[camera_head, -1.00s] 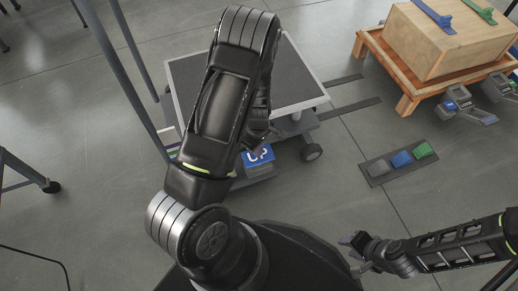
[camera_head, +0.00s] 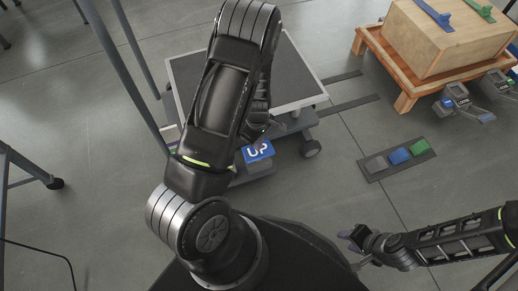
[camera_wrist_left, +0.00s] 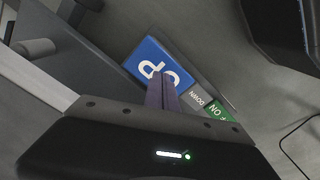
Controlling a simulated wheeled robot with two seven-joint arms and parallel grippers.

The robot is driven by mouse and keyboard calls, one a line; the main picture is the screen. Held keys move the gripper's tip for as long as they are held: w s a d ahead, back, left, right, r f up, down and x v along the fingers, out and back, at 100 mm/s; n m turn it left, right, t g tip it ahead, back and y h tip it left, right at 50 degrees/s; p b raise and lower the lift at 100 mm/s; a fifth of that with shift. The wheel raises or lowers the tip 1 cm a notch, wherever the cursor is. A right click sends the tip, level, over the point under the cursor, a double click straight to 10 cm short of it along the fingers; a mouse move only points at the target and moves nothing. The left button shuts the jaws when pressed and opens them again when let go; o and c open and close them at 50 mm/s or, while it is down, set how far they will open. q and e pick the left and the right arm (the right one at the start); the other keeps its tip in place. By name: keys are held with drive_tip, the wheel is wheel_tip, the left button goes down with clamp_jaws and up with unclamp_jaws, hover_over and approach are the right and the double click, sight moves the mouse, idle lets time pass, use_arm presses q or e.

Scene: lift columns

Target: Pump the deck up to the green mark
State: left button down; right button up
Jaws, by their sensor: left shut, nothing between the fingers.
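The lift table's dark deck (camera_head: 290,72) has a pale frame and is partly hidden behind my left arm. The blue pedal marked UP (camera_head: 257,152) sits at its near side, at the base. It also shows in the left wrist view (camera_wrist_left: 150,58). My left gripper (camera_wrist_left: 162,92) is shut and empty, its purple fingertips overlapping the pedal's lower edge in that view. I cannot tell whether they touch it. In the head view my arm hides this gripper. My right gripper (camera_head: 357,246) is at lower right, away from the table; its jaws are unclear. I cannot make out the green mark.
A floor plate with grey, blue and green pads (camera_head: 400,157) lies right of the table. A wooden crate (camera_head: 440,42) stands on a wooden stand (camera_head: 405,103) at upper right. Grey posts (camera_head: 122,75) rise at left. A green label (camera_wrist_left: 218,108) shows beside the pedal.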

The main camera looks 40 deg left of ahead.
drive_tip(key=shift+s, duration=0.15)
